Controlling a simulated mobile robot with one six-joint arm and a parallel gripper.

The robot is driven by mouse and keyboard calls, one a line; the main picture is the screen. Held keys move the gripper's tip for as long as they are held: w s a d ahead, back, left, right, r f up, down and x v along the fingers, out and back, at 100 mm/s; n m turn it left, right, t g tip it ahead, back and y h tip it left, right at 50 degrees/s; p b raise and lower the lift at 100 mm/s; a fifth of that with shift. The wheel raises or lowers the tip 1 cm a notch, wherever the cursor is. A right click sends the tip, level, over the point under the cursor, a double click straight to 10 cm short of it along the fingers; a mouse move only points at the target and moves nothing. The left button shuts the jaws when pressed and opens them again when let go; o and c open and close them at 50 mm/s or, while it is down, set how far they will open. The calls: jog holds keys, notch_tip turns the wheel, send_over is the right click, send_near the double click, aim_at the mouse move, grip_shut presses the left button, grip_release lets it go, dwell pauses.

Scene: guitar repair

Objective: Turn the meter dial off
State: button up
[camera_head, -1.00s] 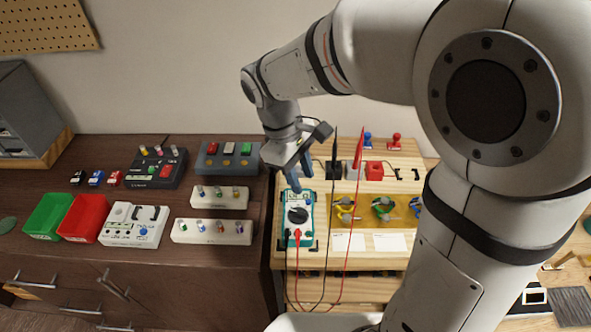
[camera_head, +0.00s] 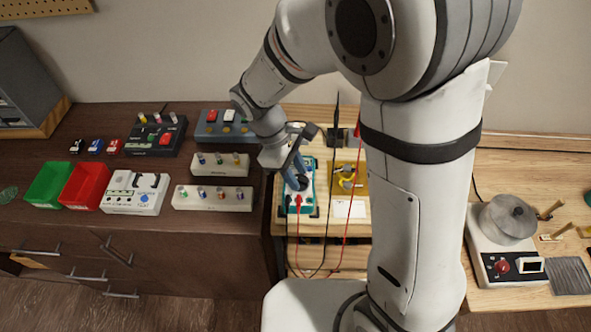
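The teal meter (camera_head: 292,209) lies on the light wooden bench, with red and black leads plugged into its lower end. Its round dark dial (camera_head: 304,184) is partly hidden by my gripper (camera_head: 297,186). My gripper points down with its fingertips at the dial. I cannot tell whether they touch it, or whether the fingers are apart or closed. The dial's pointer and the meter's display cannot be read here.
Red and black probe leads rise just right of the meter, near a yellow holder (camera_head: 349,182). My arm hides much of the bench to the right. Left, a dark cabinet holds pedals, a green bin (camera_head: 48,184) and a red bin (camera_head: 86,187).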

grip_shut()
dwell(0.3)
jog(key=shift+m, duration=0.3)
jog(key=shift+w+m+g+y, duration=0.15)
jog(key=shift+m+g+y, duration=0.25)
jog(key=shift+m, duration=0.6)
jog(key=m, duration=0.2)
jog(key=m+g+y+p, duration=0.1)
jog(key=m, duration=0.1)
jog(key=shift+w+d+m, duration=0.1)
jog(key=shift+d+m, duration=0.05)
jog(key=shift+m, duration=0.15)
jog(key=m+y, duration=0.1)
jog(key=m, duration=0.3)
jog(key=m+g+y, duration=0.1)
jog(key=m, duration=0.1)
jog(key=shift+d+m+y, duration=0.25)
jog(key=shift+m+y, duration=0.05)
grip_release()
